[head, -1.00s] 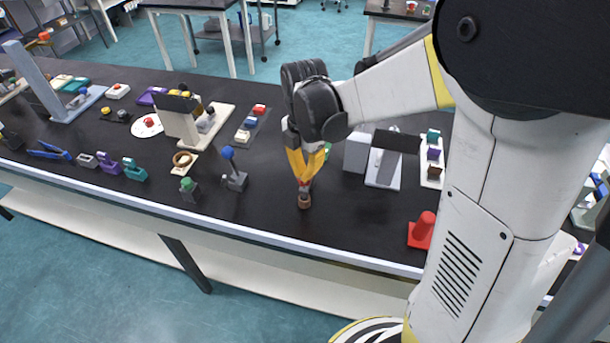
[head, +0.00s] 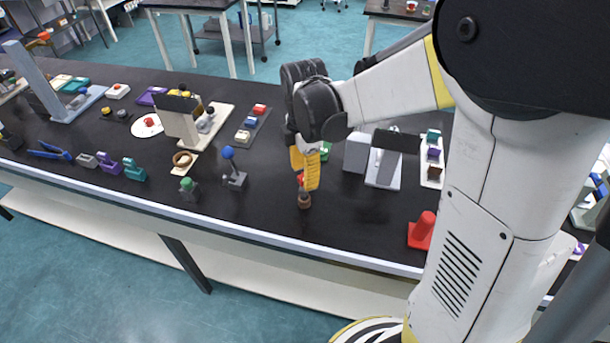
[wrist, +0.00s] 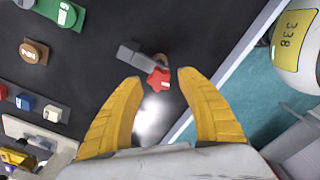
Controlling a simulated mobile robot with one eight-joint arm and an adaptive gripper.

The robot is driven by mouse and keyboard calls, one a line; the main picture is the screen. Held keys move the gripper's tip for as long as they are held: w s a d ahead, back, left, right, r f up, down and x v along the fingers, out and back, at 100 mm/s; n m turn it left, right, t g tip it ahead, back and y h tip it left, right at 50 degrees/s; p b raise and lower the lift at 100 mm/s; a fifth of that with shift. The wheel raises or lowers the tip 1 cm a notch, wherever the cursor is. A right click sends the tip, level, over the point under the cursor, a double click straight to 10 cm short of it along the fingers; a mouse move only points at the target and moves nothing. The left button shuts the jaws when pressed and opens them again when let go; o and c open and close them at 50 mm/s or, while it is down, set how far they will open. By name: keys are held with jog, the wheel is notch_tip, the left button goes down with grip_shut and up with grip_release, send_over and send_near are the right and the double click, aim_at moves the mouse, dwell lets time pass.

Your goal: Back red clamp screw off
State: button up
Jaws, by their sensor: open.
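The red clamp screw (wrist: 159,81) shows in the wrist view as a star-shaped knob beside a grey block (wrist: 136,58), with a brown round part (wrist: 161,60) partly hidden behind it. My gripper (wrist: 158,77) is open, with one yellow finger on each side of the knob and a visible gap to each. In the head view my gripper (head: 308,186) points down over the clamp, and its fingers overlap. Only a bit of the red screw (head: 300,179) shows there, above the brown part (head: 304,201). The fingers hide the rest.
A blue-knobbed lever (head: 232,170) and a green-knobbed piece (head: 188,187) stand to the left. Grey devices (head: 385,165) stand behind right. The black tabletop around the clamp is clear.

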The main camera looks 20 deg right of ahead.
jog(key=m, duration=0.3)
jog(key=shift+m, duration=0.3)
jog(key=m, duration=1)
grip_shut()
jog(key=n, duration=0.4)
